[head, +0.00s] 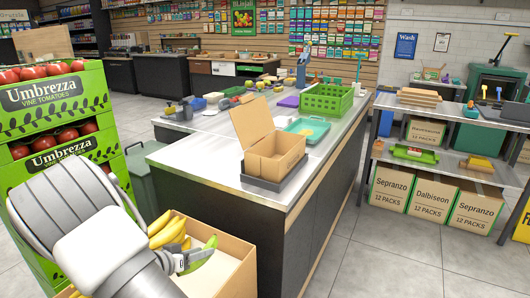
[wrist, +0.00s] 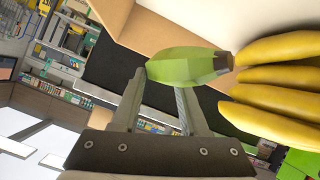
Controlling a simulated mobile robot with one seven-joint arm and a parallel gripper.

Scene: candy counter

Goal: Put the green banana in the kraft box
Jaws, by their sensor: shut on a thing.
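My gripper (wrist: 160,95) is shut on the green banana (wrist: 187,66), which lies across between the fingers in the wrist view. In the head view the green banana (head: 205,252) shows at my fingertips, over a cardboard carton with yellow bananas (head: 168,232). The yellow bananas (wrist: 275,90) are close beside the green banana's dark tip in the wrist view. The open kraft box (head: 277,158) stands on the counter, its lid raised at the left, on a dark base. I cannot tell whether the green banana touches the carton.
The carton (head: 236,262) stands low in front of the dark counter (head: 215,202). Stacked green tomato crates (head: 55,100) stand at the left. A teal tray (head: 306,130) and a green basket (head: 327,98) are behind the kraft box.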

